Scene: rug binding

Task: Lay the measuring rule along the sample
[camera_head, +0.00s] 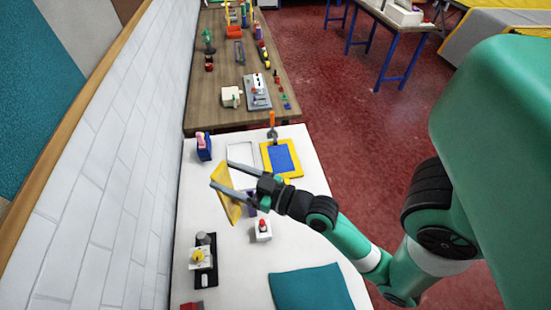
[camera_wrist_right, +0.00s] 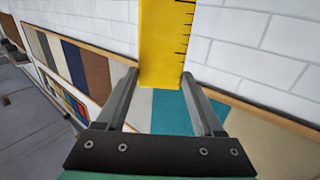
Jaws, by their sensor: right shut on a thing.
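The yellow measuring rule (camera_head: 229,197) is between the fingers of my right gripper (camera_head: 221,174), held above the white table near its wall side. In the right wrist view the rule (camera_wrist_right: 163,42), with black marks along one edge, stands between the fingertips (camera_wrist_right: 160,75). A blue panel in a yellow frame (camera_head: 282,157) lies on the table to the right of the gripper. A plain teal piece (camera_head: 311,288) lies flat at the near edge. I cannot tell which of these two is the sample. The rule is apart from both. My left gripper is out of view.
A white-outlined frame (camera_head: 241,151) lies partly behind my gripper. A white block with a red top (camera_head: 263,229), a black holder (camera_head: 205,262) and a blue item (camera_head: 204,147) stand on the table (camera_head: 240,283). The tiled wall (camera_head: 105,170) borders the left side.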

